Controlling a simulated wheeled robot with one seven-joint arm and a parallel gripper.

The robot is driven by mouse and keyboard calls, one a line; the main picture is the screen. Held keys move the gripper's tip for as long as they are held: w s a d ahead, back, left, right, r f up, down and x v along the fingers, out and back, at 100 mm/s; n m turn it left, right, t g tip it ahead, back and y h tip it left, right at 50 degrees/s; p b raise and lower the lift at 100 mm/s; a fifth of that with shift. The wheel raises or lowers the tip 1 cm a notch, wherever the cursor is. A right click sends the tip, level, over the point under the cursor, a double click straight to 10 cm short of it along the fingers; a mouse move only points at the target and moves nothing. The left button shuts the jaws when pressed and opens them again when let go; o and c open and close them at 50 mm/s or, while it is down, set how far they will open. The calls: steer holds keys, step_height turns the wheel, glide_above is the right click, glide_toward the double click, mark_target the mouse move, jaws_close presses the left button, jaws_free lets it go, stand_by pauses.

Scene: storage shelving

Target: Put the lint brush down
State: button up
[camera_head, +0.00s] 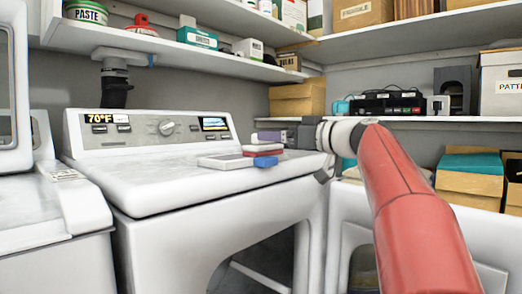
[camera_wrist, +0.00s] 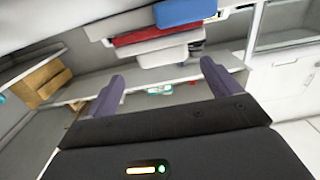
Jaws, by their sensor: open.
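A small cluster of flat blocky items rests on top of the white machine with the dial panel. It has a red piece (camera_head: 262,153), a blue piece (camera_head: 265,162) and a pale grey flat piece (camera_head: 222,161). In the wrist view the blue piece (camera_wrist: 185,12), red piece (camera_wrist: 150,36) and pale grey piece (camera_wrist: 170,56) show at the top. I cannot tell which of them is the lint brush. My gripper (camera_head: 266,139) is just above the cluster; its two purple fingers (camera_wrist: 162,73) are open and apart, with nothing seen held between them.
The white machine (camera_head: 150,185) has clear top surface left of the cluster. Its control panel (camera_head: 150,128) rises behind. A shelf (camera_head: 200,60) with tubs and boxes hangs above. At the right, a lower shelf (camera_head: 400,118) holds devices and boxes.

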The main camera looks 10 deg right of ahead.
steer(key=p+x, duration=0.1)
steer(key=x, duration=0.6)
steer(key=shift+a+f+p, duration=0.15)
steer(key=shift+a+p, duration=0.2)
steer(key=shift+a, duration=0.05)
steer(key=c, duration=1.2)
steer(key=shift+o, duration=0.2)
step_height(320, 180, up, 18)
steer(key=p, duration=1.1)
